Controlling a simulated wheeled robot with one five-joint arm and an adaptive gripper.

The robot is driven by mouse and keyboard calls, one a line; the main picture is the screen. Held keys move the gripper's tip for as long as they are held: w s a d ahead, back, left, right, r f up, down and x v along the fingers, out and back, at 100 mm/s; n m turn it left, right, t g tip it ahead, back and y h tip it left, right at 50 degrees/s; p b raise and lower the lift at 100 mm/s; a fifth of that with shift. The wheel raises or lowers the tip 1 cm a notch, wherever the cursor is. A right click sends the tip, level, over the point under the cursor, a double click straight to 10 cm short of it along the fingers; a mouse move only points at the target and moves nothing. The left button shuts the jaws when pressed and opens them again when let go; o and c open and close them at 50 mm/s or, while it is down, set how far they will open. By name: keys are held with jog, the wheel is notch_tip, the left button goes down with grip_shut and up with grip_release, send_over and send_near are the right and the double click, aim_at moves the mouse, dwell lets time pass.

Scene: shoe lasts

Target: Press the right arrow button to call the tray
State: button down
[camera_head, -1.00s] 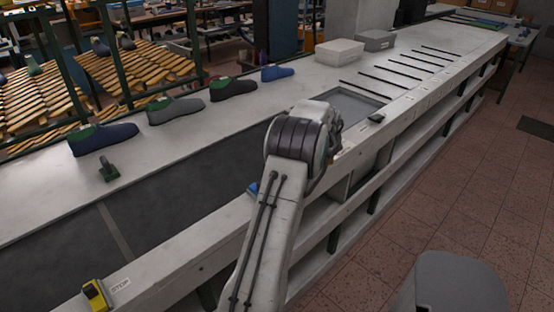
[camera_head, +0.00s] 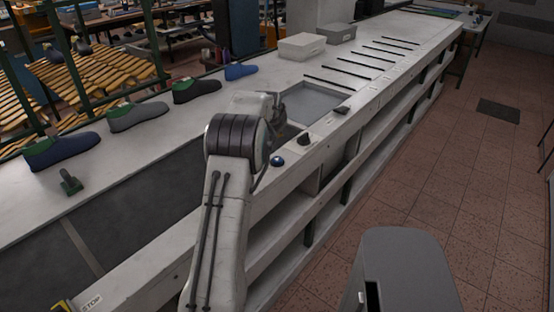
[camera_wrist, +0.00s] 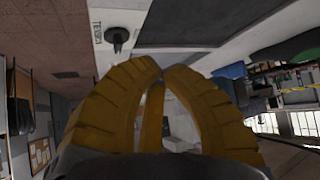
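My gripper's yellow ribbed fingers (camera_wrist: 153,68) show in the wrist view, with their tips drawn together and nothing seen between them. In the head view my arm hides the gripper. In the wrist view a black knob (camera_wrist: 117,36) sits beside a partly readable label, ahead of the fingertips and to the left. I cannot make out a right arrow mark on any control.
A grey recessed tray area (camera_head: 315,102) lies in the bench top (camera_head: 150,150). Several shoe lasts, such as a navy one (camera_head: 62,151), stand along the far side. A grey box (camera_head: 302,46) stands farther back.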

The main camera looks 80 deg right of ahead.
jog(key=b, duration=0.3)
send_over(276, 157)
notch_tip(276, 157, down, 7)
jog(key=shift+f, duration=0.2)
jog(key=shift+f+b, duration=0.7)
jog(key=shift+b, duration=0.3)
jog(key=c, duration=1.9)
grip_release()
jog(key=shift+c, duration=0.2)
jog(key=shift+f, duration=0.25)
grip_shut()
jog(key=shift+f+b, duration=0.2)
jog(key=shift+b, duration=0.3)
